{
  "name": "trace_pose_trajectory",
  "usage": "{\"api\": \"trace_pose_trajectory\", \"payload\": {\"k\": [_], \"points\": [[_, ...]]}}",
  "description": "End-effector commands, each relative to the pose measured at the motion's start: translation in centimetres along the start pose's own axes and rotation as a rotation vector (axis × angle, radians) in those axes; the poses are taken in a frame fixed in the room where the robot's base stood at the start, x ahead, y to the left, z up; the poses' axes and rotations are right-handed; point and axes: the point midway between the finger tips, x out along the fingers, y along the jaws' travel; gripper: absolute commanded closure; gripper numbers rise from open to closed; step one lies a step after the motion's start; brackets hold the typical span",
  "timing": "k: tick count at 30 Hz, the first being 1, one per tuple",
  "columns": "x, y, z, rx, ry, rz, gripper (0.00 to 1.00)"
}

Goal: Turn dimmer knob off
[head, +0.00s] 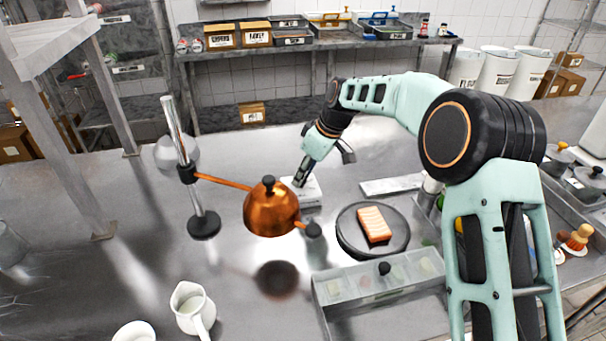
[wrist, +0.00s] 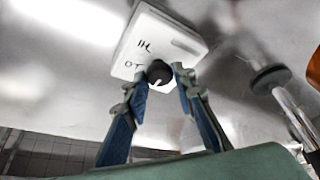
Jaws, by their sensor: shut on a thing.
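The dimmer is a white box (head: 307,190) on the steel counter, behind the copper dome lamp in the head view. In the wrist view the white box (wrist: 152,38) shows dark markings on its face and a slot. Its black round dimmer knob (wrist: 159,72) carries a pale pointer line. My gripper (wrist: 166,76) has its two fingers on either side of the knob, shut on it. In the head view my gripper (head: 299,182) reaches down to the box, and the knob is hidden there.
A copper dome lamp (head: 270,208) hangs from a chrome stand (head: 203,222), close in front of the box. A dark plate (head: 347,243) with a salmon-coloured block (head: 374,224) is to the right. A clear lidded bin (head: 345,288) and white jug (head: 190,308) stand nearer.

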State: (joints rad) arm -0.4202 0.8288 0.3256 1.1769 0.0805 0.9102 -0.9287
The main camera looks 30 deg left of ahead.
Motion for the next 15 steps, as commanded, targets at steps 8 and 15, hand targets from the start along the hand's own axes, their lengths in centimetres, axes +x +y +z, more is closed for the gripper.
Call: {"api": "trace_pose_trajectory", "payload": {"k": [8, 15], "points": [[0.03, 0.01, 0.05, 0.0, -0.001, 0.0, 0.65], [0.03, 0.0, 0.03, 0.0, -0.001, 0.0, 0.58]]}}
